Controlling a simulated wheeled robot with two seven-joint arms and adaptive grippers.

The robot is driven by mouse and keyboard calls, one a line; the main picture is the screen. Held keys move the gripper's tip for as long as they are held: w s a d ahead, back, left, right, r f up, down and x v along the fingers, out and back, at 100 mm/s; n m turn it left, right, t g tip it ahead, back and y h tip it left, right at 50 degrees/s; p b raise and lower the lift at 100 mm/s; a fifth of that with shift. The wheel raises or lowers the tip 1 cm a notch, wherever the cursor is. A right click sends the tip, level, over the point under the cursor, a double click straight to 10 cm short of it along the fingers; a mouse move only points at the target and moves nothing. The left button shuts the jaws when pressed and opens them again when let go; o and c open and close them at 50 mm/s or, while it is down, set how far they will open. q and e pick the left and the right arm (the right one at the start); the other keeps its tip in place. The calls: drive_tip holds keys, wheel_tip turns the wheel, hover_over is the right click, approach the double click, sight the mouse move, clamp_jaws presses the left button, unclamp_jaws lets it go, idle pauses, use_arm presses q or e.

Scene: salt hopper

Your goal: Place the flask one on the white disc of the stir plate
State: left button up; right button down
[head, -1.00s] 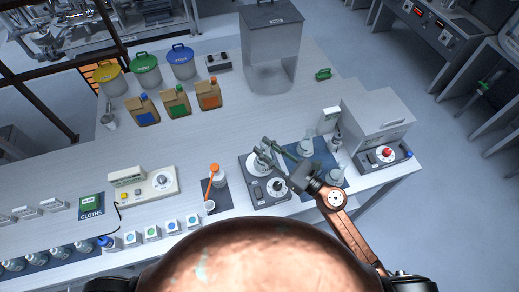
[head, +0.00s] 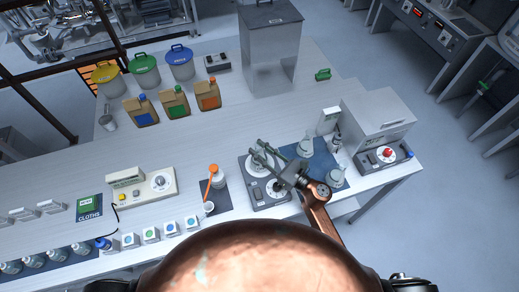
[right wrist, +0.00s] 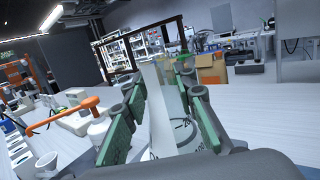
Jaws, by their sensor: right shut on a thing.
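The stir plate (head: 270,197) is a dark grey unit with a dial, at the middle front of the bench in the head view. Its white disc (head: 252,169) is at its far end, partly hidden by my right gripper (head: 263,152). The right gripper is above the disc, its green-padded fingers shut on a clear flask. In the right wrist view, the flask (right wrist: 186,135) with dark markings stands between the pads of the gripper (right wrist: 155,105). I cannot tell whether its base touches the disc. My left gripper is out of view.
Other flasks (head: 305,147) stand on a blue mat (head: 322,160) right of the stir plate. An orange-topped bottle (head: 217,178) and a small white cup (head: 208,208) are close on its left. A grey box-shaped unit (head: 378,120) stands further right.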

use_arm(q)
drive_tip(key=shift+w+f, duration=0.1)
use_arm(e)
drive_tip(key=c, duration=2)
unclamp_jaws()
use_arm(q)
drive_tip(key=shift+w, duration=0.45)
use_arm(e)
drive_tip(key=o, duration=0.5)
drive_tip(key=shift+c, duration=0.2)
drive_tip(key=b+v, duration=0.2)
drive_tip(key=v, duration=0.8)
drive_tip(key=shift+s+d+f+b, duration=0.2)
drive_tip(key=shift+s+d+b, duration=0.05)
drive_tip(key=shift+d+b, duration=0.1)
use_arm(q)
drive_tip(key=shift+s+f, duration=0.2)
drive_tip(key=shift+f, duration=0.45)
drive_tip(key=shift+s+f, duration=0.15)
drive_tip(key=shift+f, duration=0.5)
use_arm(e)
drive_tip(key=shift+s+d, duration=0.4)
drive_tip(key=shift+d, duration=0.05)
